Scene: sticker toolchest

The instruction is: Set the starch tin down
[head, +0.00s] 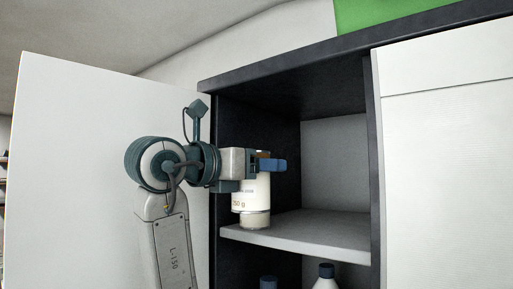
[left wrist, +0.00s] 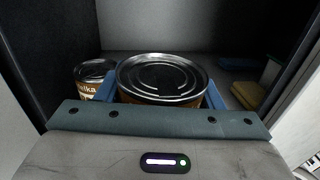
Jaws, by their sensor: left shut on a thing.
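The starch tin (head: 256,192) is a pale-labelled round tin with "250 g" on it, upright at the front left of the cabinet's middle shelf (head: 310,232). My left gripper (head: 268,164) is shut around its upper part. In the left wrist view the tin's round metal lid (left wrist: 160,76) sits between my blue fingers. I cannot tell whether its base touches the shelf. My right gripper is not in view.
A second tin (left wrist: 94,82) with a brown label stands left of the held one. Yellow (left wrist: 247,95) and blue (left wrist: 236,64) items lie to the right. The white door (head: 100,150) stands open; bottles (head: 326,275) stand below the shelf.

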